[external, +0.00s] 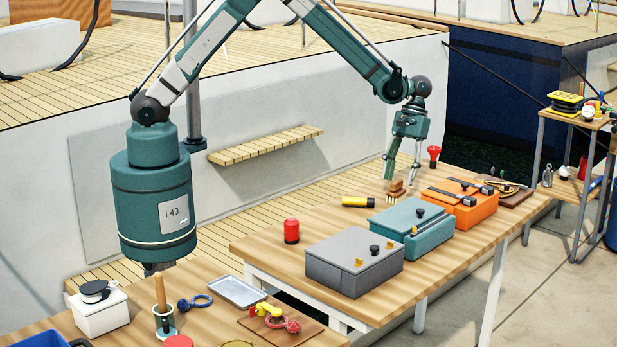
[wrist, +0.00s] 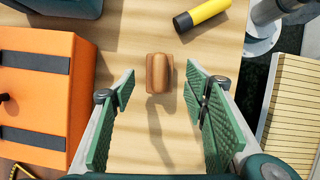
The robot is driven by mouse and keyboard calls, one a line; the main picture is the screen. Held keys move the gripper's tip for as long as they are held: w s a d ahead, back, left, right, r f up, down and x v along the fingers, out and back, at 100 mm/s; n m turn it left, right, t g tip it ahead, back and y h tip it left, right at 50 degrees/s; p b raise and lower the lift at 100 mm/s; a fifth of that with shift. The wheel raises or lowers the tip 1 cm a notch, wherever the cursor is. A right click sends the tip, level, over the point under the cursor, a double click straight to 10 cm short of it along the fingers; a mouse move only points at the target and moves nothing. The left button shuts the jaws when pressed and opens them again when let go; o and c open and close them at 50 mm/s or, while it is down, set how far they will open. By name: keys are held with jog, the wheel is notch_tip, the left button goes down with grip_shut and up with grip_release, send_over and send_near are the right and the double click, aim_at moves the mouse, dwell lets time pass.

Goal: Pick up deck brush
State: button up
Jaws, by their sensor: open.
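The deck brush (external: 396,190) has a brown wooden block and pale bristles. It stands on the wooden table behind the teal box in the external view. In the wrist view the brush (wrist: 158,73) shows from above, with its brown back upward. My gripper (external: 402,172) is above the table at the brush. In the wrist view my gripper (wrist: 161,88) is open, with one green pad on each side of the picture. The brush lies between and a little beyond the fingertips, apart from both pads. Nothing is held.
An orange box (external: 462,204) stands close to the brush, left of it in the wrist view. A teal box (external: 412,228), grey box (external: 354,262), yellow-and-black flashlight (external: 357,201) and red cylinder (external: 291,231) share the table. Bare wood surrounds the brush.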

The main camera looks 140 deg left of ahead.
aim_at(396, 189)
jog(key=shift+x, duration=2.4)
jog(key=shift+c, duration=0.2)
jog(key=c, duration=1)
